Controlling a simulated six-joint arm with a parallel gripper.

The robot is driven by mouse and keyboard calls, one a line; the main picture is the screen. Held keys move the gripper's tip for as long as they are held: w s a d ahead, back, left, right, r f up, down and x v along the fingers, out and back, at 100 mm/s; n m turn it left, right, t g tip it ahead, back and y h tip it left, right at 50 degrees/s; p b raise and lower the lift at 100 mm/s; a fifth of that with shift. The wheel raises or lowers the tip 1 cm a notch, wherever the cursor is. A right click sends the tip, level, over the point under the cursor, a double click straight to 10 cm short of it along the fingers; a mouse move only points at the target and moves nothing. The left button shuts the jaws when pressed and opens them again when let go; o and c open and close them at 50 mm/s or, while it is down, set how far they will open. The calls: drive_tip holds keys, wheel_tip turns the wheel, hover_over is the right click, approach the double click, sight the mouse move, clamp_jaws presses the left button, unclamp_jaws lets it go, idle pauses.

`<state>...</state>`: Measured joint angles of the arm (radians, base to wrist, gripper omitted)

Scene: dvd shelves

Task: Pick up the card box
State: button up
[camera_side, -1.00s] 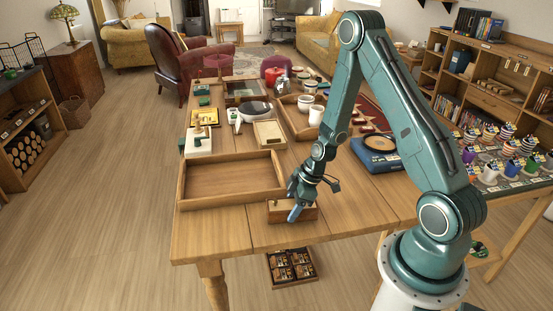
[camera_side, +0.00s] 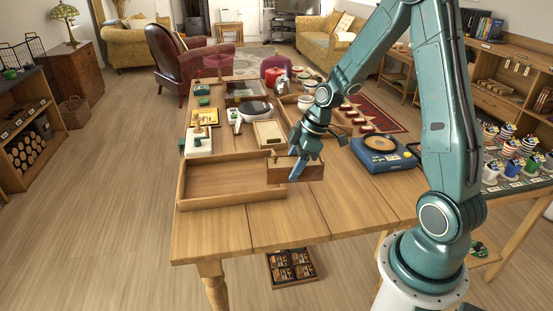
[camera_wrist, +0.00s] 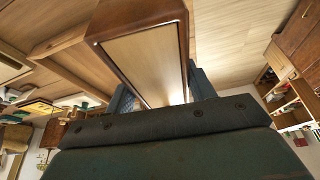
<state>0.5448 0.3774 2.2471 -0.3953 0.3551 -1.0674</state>
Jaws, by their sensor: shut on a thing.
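The card box (camera_side: 313,172) is a small brown wooden box, held in the air in the side view at the right end of the wooden tray. My gripper (camera_side: 298,166) is shut on it, with one blue-grey finger across its near face. In the wrist view the card box (camera_wrist: 145,58) shows a dark reddish-brown rim around a pale panel, between my gripper's fingers (camera_wrist: 158,92). The far finger is hidden in the side view.
The large empty wooden tray (camera_side: 232,201) lies just left of the box on the table (camera_side: 340,215). A blue turntable-like device (camera_side: 383,158) stands to the right. Several small items crowd the table behind. The table's front is clear.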

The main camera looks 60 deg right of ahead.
sight(290, 161)
drive_tip(key=shift+r, duration=1.55)
drive_tip(key=shift+w, duration=0.15)
